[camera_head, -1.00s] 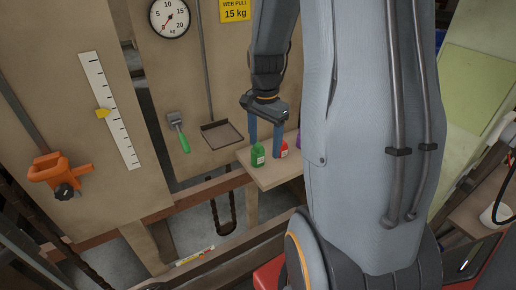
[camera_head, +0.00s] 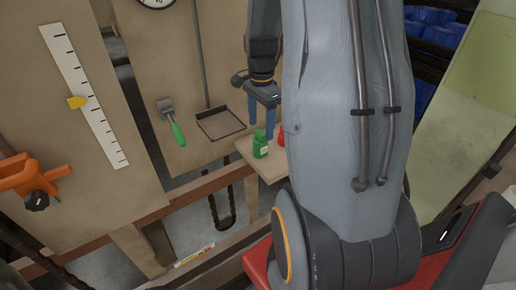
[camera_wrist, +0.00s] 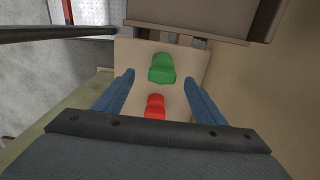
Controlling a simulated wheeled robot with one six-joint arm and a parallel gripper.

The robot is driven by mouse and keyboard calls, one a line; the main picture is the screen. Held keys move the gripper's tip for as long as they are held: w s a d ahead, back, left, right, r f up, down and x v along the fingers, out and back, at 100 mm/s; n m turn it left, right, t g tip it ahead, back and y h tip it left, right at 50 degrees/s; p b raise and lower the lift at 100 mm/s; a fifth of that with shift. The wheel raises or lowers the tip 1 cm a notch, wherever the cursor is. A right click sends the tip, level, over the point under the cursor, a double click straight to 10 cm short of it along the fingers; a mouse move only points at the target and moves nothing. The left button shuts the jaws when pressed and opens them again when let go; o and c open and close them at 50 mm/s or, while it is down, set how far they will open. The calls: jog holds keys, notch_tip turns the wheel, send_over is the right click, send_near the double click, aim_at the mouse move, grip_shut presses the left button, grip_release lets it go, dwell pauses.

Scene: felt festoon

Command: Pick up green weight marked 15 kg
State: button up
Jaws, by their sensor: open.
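The green weight (camera_head: 260,147) stands upright on a small wooden shelf (camera_head: 271,170), with a pale label on its front. The wrist view shows the green weight (camera_wrist: 162,68) from above, just beyond the fingertips and roughly centred between them. My gripper (camera_wrist: 157,82) is open, with its blue fingers spread and nothing held. In the head view my gripper (camera_head: 262,124) is just above and behind the green weight. A red weight (camera_wrist: 155,106) lies nearer the palm, between the fingers as seen from the wrist. My arm partly hides the red weight (camera_head: 281,135) in the head view.
A wooden panel carries a small tray (camera_head: 221,124), a green-handled scraper (camera_head: 171,121) and a dial gauge. A white ruler (camera_head: 85,97) and an orange clamp (camera_head: 32,180) are at left. In the wrist view, a box-like ledge (camera_wrist: 205,18) stands beyond the shelf.

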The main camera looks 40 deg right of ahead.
aim_at(260, 143)
jog(key=shift+w+f, duration=0.15)
jog(key=shift+f, duration=0.5)
jog(key=shift+d+f+p, duration=0.1)
jog(key=shift+f+p, duration=0.85)
jog(key=shift+f, duration=2.8)
grip_shut()
